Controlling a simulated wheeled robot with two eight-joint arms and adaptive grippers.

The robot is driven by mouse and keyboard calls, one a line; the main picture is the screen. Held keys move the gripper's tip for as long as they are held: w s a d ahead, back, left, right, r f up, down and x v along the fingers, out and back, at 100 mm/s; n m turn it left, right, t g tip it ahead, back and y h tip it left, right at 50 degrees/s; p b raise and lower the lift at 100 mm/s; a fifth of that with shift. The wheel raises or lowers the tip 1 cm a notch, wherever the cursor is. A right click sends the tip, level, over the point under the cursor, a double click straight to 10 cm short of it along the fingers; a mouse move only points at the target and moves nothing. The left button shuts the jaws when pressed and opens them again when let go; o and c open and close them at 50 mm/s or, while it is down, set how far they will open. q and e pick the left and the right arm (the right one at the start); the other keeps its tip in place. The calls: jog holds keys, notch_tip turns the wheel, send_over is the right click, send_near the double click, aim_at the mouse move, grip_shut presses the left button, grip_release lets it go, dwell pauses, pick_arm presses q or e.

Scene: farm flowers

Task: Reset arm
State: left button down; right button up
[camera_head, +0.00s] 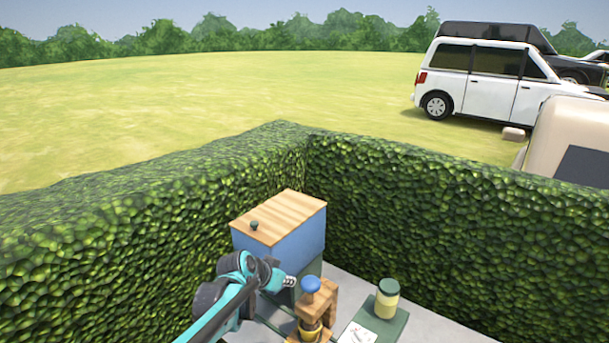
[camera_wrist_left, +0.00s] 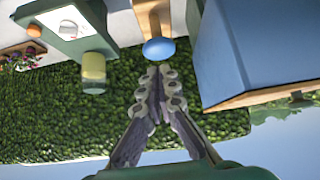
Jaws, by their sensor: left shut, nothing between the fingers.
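My left gripper (camera_head: 287,281) comes in from the left on a teal and black arm. It is in front of the blue box and to the left of the blue-knobbed wooden stand. In the left wrist view, which is upside down, its fingertips (camera_wrist_left: 160,74) are together with nothing between them. They appear just below the blue knob (camera_wrist_left: 158,48) in that picture; I cannot tell the gap. My right gripper is in neither view.
A blue box (camera_head: 290,245) with a wooden lid stands by the hedge corner. The wooden stand (camera_head: 324,293) carries the blue knob. A yellow jar (camera_head: 387,304) stands on a green board (camera_head: 392,323). Tall hedge (camera_head: 450,215) encloses the area. Vehicles (camera_head: 490,75) stand beyond.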

pick_arm(q)
jog(key=s+a+f+n+y+b, duration=0.1)
jog(key=s+a+f+b, duration=0.3)
jog(key=s, duration=0.6)
jog(key=s+a+f+n+y+b, duration=0.2)
jog(key=s+a+f+n+b, duration=0.1)
jog(key=s, duration=0.7)
jog(key=s+a+f+n+y+b, duration=0.2)
jog(key=s+a+f+b, duration=0.3)
jog(key=s+f+b, duration=0.2)
jog(key=s+f, duration=0.2)
jog(key=s, duration=0.2)
jog(key=shift+a+n, duration=0.15)
jog(key=shift+n, duration=0.15)
